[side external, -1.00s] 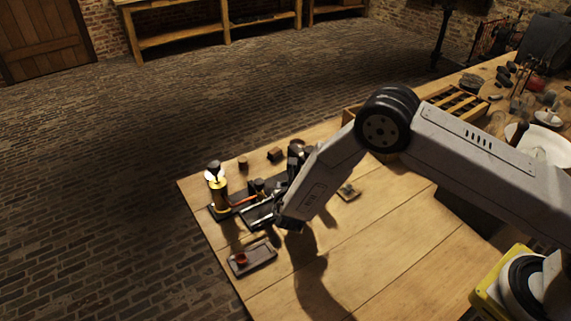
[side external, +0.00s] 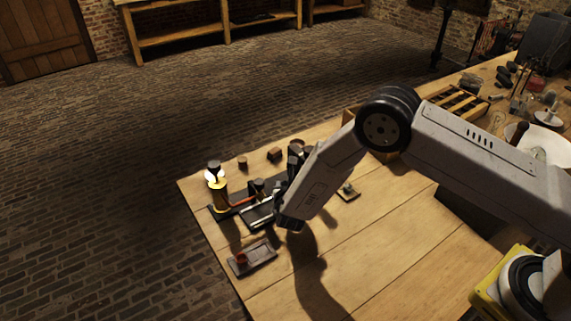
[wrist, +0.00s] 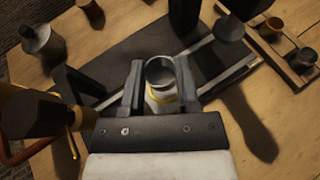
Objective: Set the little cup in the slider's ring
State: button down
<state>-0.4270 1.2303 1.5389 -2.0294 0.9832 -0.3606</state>
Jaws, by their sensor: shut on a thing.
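The little cup (wrist: 160,86), a small grey round vessel with an open top, sits between the two fingers of my gripper (wrist: 159,76) in the wrist view. My gripper is shut on it. A white and yellow band shows at the cup's near side; I cannot tell what it belongs to. The slider's pale metal rail (wrist: 222,78) runs slantwise beneath, over a dark base (wrist: 120,52). The slider's ring cannot be made out clearly, so I cannot tell whether the cup is inside it. In the side view my arm's end hides the cup.
A brass column with a glowing lamp (side external: 217,186) stands at the apparatus's left end. A small tray (side external: 262,259) with a reddish cup lies at the table's left edge. A small plate with a knob (side external: 347,191) lies right of my gripper.

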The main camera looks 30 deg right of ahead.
jog(key=shift+f, duration=0.85)
dwell(0.4)
jog(key=c, duration=0.6)
grip_release()
jog(key=shift+s+f, duration=0.1)
jog(key=shift+s, duration=0.1)
jog(key=shift+s+a+r, duration=0.2)
jog(key=shift+s+a, duration=0.15)
jog(key=shift+s, duration=0.25)
jog(key=shift+r+v, duration=0.25)
jog(key=shift+v, duration=4.35)
jog(key=shift+w+a, duration=0.1)
jog(key=shift+a, duration=0.05)
